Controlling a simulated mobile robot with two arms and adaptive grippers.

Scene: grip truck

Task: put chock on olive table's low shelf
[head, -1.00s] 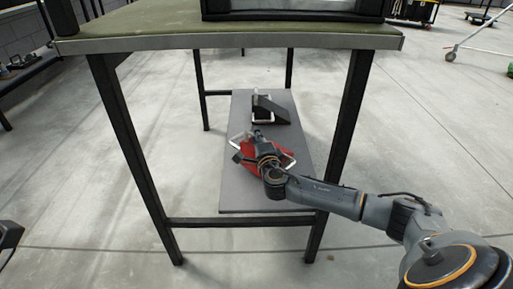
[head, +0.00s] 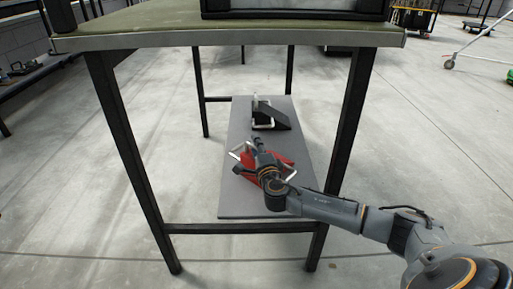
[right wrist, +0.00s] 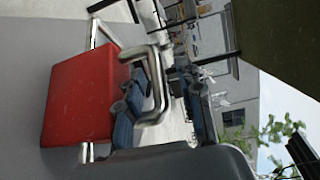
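A red chock (head: 285,165) with pale metal handles lies on the grey low shelf (head: 240,205) of the olive table (head: 150,25). My right gripper (head: 247,155) is over it and hides part of it. In the right wrist view the red chock (right wrist: 82,95) shows against the grey shelf (right wrist: 25,60). A bent metal handle (right wrist: 160,85) stands between the spread fingers of my right gripper (right wrist: 157,100); I cannot tell whether they touch it. My left gripper is out of view.
A black wedge (head: 275,115) with a pale handle stands farther back on the shelf. Dark table legs (head: 345,140) flank the shelf, and the tabletop hangs above it. A dark-framed case (head: 295,12) sits on top. The shelf's front part is bare.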

